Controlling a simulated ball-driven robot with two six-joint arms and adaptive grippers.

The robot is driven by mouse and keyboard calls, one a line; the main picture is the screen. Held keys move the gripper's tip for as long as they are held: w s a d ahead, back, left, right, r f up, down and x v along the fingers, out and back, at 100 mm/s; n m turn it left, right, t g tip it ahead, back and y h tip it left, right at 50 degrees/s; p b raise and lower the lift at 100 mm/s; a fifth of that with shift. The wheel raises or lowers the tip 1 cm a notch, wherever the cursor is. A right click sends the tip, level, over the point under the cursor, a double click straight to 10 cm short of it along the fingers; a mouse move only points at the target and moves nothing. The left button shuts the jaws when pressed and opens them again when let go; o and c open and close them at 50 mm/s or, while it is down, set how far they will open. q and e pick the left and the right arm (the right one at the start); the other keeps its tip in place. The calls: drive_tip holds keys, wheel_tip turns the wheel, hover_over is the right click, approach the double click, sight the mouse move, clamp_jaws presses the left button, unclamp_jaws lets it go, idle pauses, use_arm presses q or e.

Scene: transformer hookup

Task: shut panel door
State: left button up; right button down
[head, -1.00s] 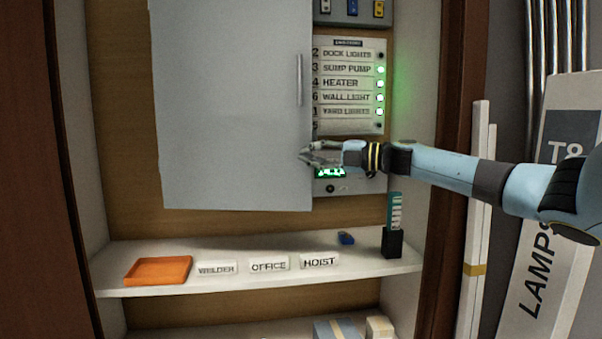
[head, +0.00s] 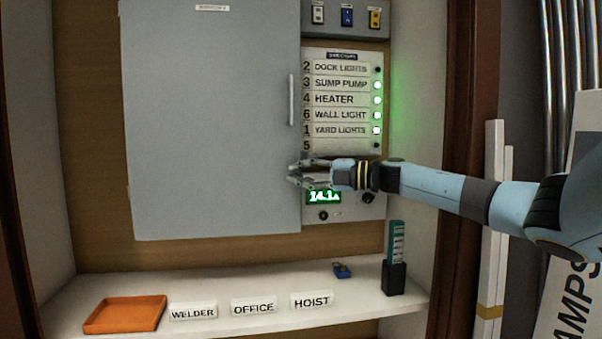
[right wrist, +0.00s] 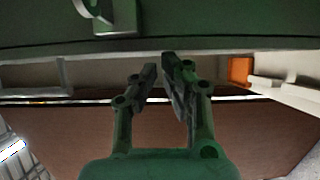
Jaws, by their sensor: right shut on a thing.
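The grey panel door (head: 212,120) fills the left of the panel in the head view, seen nearly face-on, with a thin upright handle (head: 291,100) near its right edge. Its right edge lies close beside the directory strip; whether a gap remains behind it cannot be told. My right gripper (head: 293,174) is at the door's right edge below the handle, its fingertips overlapping the edge. In the right wrist view its fingers (right wrist: 160,72) are close together at a pale strip; the contact is unclear. My left gripper is not in view.
The directory (head: 342,100) has several green lamps; a lit display (head: 324,197) sits below my right gripper. The shelf (head: 240,331) below holds an orange tray (head: 125,314), name plates, a small blue item (head: 342,270) and a dark holder (head: 394,277). Pale boards (head: 490,220) lean at right.

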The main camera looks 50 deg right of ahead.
drive_tip(key=shift+w+d+r, duration=0.15)
drive_tip(key=shift+d+r, duration=0.15)
drive_tip(key=shift+d, duration=0.05)
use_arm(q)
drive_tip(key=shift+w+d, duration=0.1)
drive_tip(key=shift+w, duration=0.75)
use_arm(e)
approach(276, 127)
drive_tip(key=x, duration=0.4)
drive_tip(key=shift+r, duration=0.1)
